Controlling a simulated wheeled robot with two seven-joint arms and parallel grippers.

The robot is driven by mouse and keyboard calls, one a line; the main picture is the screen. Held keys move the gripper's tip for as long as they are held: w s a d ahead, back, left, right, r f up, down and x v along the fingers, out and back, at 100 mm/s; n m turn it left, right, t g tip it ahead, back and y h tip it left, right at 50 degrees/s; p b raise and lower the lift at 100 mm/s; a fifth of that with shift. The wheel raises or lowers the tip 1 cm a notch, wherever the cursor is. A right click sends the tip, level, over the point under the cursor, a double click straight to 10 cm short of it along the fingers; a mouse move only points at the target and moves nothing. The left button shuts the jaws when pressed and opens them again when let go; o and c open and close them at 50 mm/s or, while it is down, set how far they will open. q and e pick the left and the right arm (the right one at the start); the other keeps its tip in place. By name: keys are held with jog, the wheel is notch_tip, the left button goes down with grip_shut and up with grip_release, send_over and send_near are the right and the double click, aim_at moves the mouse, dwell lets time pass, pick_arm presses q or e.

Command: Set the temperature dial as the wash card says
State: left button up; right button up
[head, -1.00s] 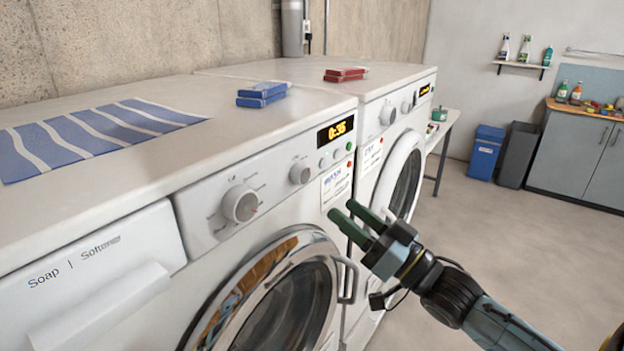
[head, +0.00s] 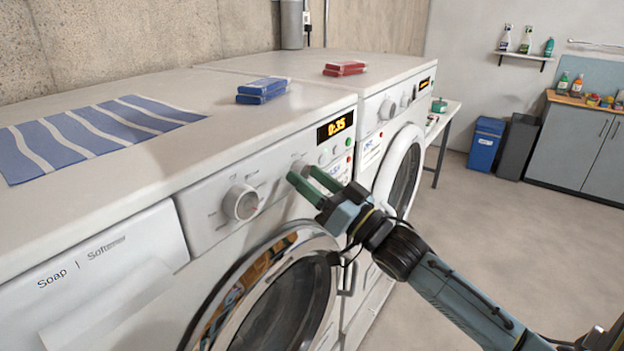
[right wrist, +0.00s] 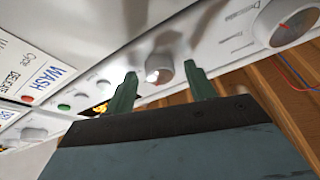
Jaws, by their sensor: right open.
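The front washer's panel has a large dial (head: 242,202) and a smaller knob (head: 299,165) to its right. I cannot read which is for temperature. My right gripper (head: 302,175) is open in front of the smaller knob. In the right wrist view the smaller knob (right wrist: 159,70) appears between the two green fingertips; contact cannot be told. The wash card (right wrist: 42,82) reads "WASH" and "Cycle DELICATE"; its other lines are cut off or unclear. My left gripper is not in view.
A lit display (head: 335,126) reads 0:35 beside small buttons. The round washer door (head: 288,300) is below my right gripper. Blue boxes (head: 262,90) and a striped cloth (head: 90,135) lie on top. A second machine (head: 400,110) stands beyond, with red boxes (head: 345,68).

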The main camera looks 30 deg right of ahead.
jog(key=shift+c, duration=0.4)
jog(key=c, duration=0.9)
jog(key=shift+n, duration=0.3)
jog(key=n+y, duration=0.1)
jog(key=n, duration=0.1)
jog(key=n+g+y, duration=0.1)
jog(key=n, duration=0.2)
jog(key=n+g+y+p, duration=0.1)
jog(key=n, duration=0.1)
jog(key=shift+w+d, duration=0.1)
jog(key=shift+d, duration=0.15)
jog(key=shift+d+r+n+g+y+p, duration=0.1)
jog(key=shift+n+g+y+p, duration=0.35)
jog(key=shift+n, duration=1.15)
jog(key=shift+r+n+g+y+p, duration=0.1)
jog(key=shift+n+g+y, duration=0.6)
jog(key=shift+n, duration=0.9)
jog(key=shift+f, duration=0.1)
